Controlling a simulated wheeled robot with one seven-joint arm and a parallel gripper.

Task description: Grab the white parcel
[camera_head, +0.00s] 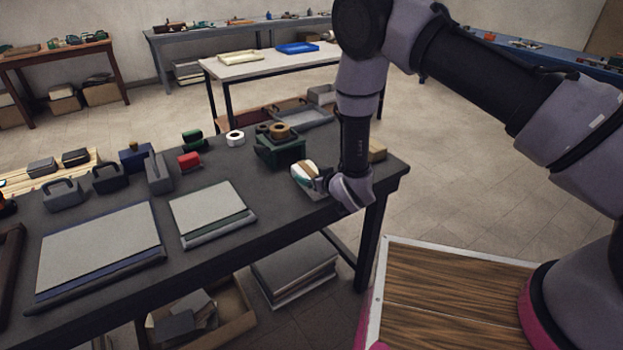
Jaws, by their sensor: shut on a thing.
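The white parcel (299,169), a small white block with a tan band across it, is near the right end of the dark table (290,215). My gripper (316,181) reaches it from the right, at the end of my arm, and is shut on it. The gripper and wrist hide the parcel's right side. The parcel looks low over the tabletop; whether it touches the top cannot be told.
A green box (281,152) with tape rolls stands just behind the parcel. A tan block (377,150) sits behind my wrist. A white roll (235,138), a red block (189,161) and two flat grey panels (212,208) (98,250) lie left. Bare tabletop separates the panels from the parcel.

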